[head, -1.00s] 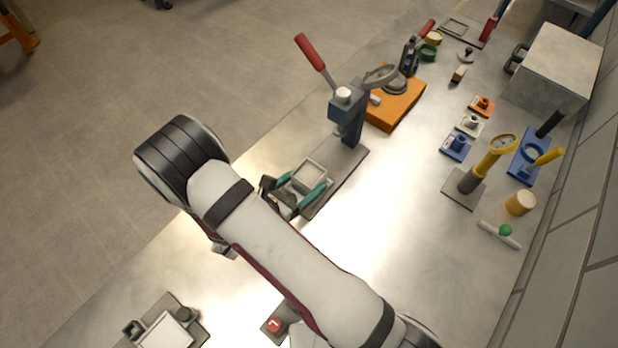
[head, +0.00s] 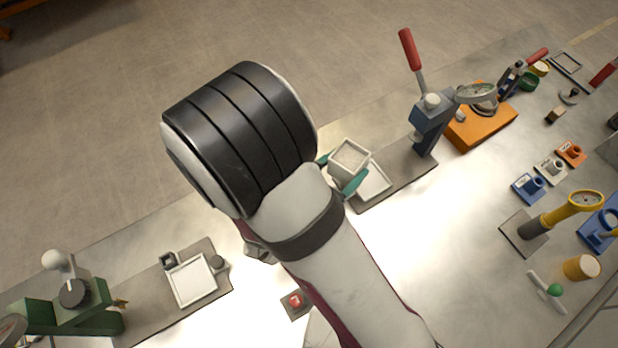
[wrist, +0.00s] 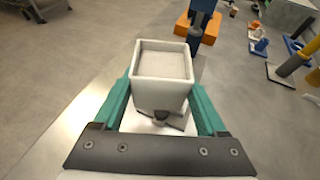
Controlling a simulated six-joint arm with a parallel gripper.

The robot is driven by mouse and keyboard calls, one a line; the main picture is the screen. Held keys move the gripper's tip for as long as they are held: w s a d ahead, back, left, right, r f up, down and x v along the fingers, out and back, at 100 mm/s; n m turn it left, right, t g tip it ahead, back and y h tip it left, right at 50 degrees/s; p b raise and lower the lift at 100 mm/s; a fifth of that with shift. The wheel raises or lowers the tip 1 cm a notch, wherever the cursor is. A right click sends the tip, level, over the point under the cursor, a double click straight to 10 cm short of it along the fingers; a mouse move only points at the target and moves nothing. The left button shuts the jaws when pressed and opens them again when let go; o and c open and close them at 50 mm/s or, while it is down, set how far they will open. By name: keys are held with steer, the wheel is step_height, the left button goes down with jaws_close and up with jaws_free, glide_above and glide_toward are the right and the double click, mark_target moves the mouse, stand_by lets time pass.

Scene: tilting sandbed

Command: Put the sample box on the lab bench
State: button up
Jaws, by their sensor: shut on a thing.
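The sample box (wrist: 163,75) is a small, light grey, square box filled level with pale grey material. It is upright between the teal fingers of my gripper (wrist: 160,105) in the wrist view. In the head view the sample box (head: 351,157) is raised over a white square plate (head: 373,186) on a grey base, with my gripper (head: 346,172) shut on its sides. My arm partly hides the gripper there. The lab bench (head: 420,235) is the long metallic surface below.
A press with a red lever (head: 430,115) stands right of the box, with an orange block (head: 480,128) beyond it. A second white plate (head: 190,281) and a green device (head: 75,305) are at left. A red button (head: 295,301) sits near my arm. The bench's middle right is clear.

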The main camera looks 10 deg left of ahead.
steer(key=shift+y, duration=0.3)
steer(key=a+f, duration=0.2)
steer(key=a, duration=0.1)
steer(key=s+a+f, duration=0.1)
steer(key=a+f, duration=0.1)
steer(key=a, duration=0.2)
steer(key=a+f, duration=0.2)
steer(key=a, duration=0.2)
steer(key=shift+s+f, duration=0.3)
steer(key=shift+s, duration=0.05)
steer(key=shift+a+f, duration=0.15)
steer(key=shift+f, duration=0.95)
steer(key=shift+a+f, duration=0.1)
steer(key=shift+f, duration=1)
steer(key=o, duration=1.6)
steer(key=shift+f, duration=0.1)
steer(key=shift+c, duration=0.2)
